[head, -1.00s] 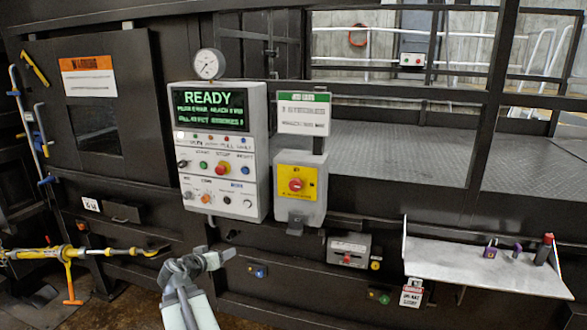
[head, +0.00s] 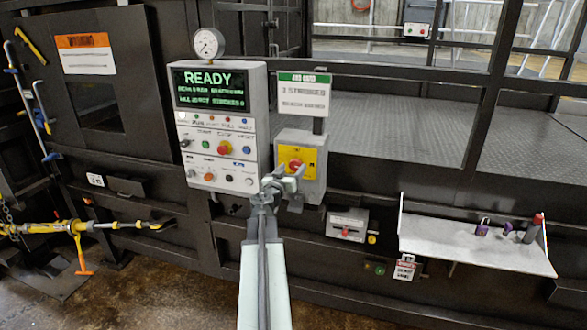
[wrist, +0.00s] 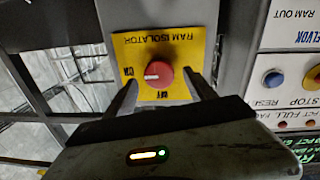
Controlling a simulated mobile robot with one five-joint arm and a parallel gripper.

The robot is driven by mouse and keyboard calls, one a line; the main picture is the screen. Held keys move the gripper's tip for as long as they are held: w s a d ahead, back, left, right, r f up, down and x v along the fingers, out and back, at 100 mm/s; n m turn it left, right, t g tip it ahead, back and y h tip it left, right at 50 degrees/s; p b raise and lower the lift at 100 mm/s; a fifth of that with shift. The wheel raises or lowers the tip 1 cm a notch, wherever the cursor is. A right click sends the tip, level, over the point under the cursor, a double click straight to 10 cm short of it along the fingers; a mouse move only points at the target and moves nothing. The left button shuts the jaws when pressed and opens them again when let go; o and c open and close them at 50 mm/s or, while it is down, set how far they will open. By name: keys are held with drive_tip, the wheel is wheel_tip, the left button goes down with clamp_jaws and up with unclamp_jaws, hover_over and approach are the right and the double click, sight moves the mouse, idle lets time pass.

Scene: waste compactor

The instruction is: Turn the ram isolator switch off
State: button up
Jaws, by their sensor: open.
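The ram isolator is a grey box (head: 313,145) with a yellow plate and a red round knob, partly hidden by my gripper in the head view. In the wrist view the picture is upside down; the yellow plate (wrist: 184,48) reads RAM ISOLATOR and the red knob (wrist: 160,75) is in plain sight. The knob's pale mark points left, toward a label that seems to read ON; another label, seemingly OFF, is below the knob. My gripper (head: 287,173) is open in front of the box. Its fingers (wrist: 163,92) show on either side of the knob; contact is not visible.
A control panel (head: 215,155) with a READY screen and several buttons stands close on the left. A white shelf (head: 455,247) with padlocks juts out at the right. A small grey box (head: 347,224) with a red knob is below the isolator.

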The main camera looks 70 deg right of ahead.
drive_tip(key=shift+d, duration=0.75)
drive_tip(key=shift+a, duration=0.1)
drive_tip(key=shift+c, duration=0.2)
